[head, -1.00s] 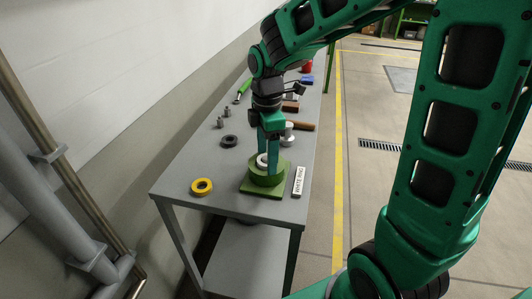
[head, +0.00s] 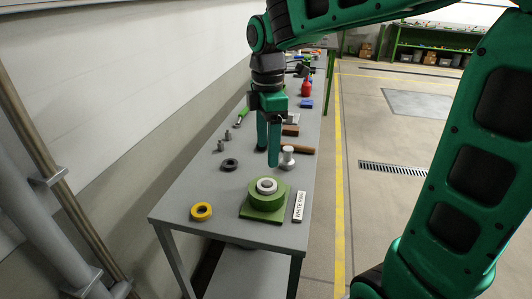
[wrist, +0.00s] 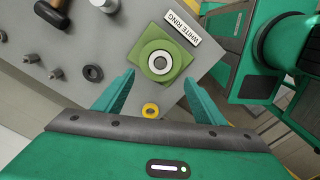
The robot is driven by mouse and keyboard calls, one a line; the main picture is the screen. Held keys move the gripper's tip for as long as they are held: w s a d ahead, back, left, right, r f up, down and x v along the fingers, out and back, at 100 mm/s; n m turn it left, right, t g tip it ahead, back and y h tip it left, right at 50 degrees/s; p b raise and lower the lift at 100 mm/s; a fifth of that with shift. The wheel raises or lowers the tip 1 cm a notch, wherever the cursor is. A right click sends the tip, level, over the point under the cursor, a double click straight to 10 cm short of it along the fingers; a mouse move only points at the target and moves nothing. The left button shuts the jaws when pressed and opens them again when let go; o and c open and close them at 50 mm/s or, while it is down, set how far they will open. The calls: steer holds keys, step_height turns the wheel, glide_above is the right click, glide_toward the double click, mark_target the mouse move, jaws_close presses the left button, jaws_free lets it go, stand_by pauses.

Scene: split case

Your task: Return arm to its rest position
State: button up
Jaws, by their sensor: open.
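My gripper (head: 268,143) is open and empty above the grey table, with its fingers pointing down. It also shows in the wrist view (wrist: 160,95), where its two fingers stand wide apart. In the head view it is above and behind the green fixture (head: 251,213). The fixture has a square base and a round raised part. A white ring (head: 267,186) sits on top of the fixture, around its centre, and also shows in the wrist view (wrist: 160,62). The fingers are clear of the ring and the fixture.
A "WHITE RING" label (head: 299,206) lies right of the fixture. A yellow ring (head: 201,211) and a black ring (head: 229,164) lie on the grey table (head: 183,192). A hammer (head: 300,150) and several small items lie farther back. A wall runs along the left.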

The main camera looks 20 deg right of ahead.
stand_by(0.4)
steer(key=s+d+f+m, duration=0.3)
steer(key=s+d+m, duration=0.5)
steer(key=s+m, duration=0.3)
steer(key=s+d+f+m, duration=0.4)
steer(key=s+d+m, duration=0.5)
steer(key=s+m, duration=0.3)
steer(key=shift+s+d+f, duration=0.15)
steer(key=shift+s+d, duration=0.05)
steer(key=shift+s, duration=0.05)
steer(key=shift+w, duration=0.15)
steer(key=shift+w+f, duration=0.25)
steer(key=shift+w, duration=0.25)
